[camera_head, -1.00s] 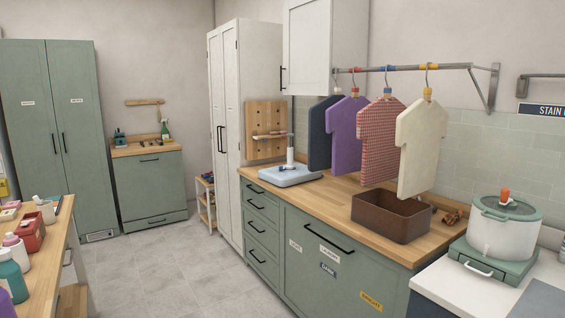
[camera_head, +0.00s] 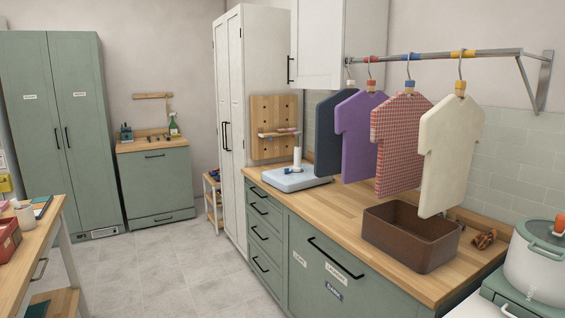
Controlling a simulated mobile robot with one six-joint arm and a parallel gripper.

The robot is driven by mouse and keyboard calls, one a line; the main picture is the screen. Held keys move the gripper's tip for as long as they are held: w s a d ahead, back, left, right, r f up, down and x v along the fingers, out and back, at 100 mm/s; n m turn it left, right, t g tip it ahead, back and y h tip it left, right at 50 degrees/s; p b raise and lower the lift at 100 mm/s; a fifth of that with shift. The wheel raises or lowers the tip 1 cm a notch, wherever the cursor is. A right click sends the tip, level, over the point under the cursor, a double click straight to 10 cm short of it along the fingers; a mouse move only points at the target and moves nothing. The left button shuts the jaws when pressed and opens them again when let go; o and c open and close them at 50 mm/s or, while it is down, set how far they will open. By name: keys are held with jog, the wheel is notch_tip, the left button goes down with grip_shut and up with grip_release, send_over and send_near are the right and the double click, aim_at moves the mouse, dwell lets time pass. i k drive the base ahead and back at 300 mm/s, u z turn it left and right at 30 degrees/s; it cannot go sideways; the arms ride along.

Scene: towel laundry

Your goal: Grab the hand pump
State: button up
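No object is clearly recognisable as the hand pump at this size. A white upright cylinder (camera_head: 297,159) with a small blue part beside its base stands on a pale blue, scale-like platform (camera_head: 290,180) at the far left end of the right-hand counter. I cannot tell whether it is the pump. A green spray bottle (camera_head: 174,124) stands on the small cabinet at the back. My gripper is not in view.
The wooden counter (camera_head: 345,208) runs along the right, with a brown bin (camera_head: 408,240) and hanging shirt shapes above it. A white pot (camera_head: 538,264) is at the right edge. A wooden table (camera_head: 32,238) stands at the left. The grey floor (camera_head: 150,268) between is clear.

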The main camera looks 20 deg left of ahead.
aim_at(298, 168)
jog(key=u, duration=0.45)
jog(key=i, duration=0.9)
jog(key=u, duration=0.6)
jog(key=i, duration=0.8)
jog(key=u, duration=0.6)
jog(key=i, duration=1.5)
jog(key=u, duration=0.35)
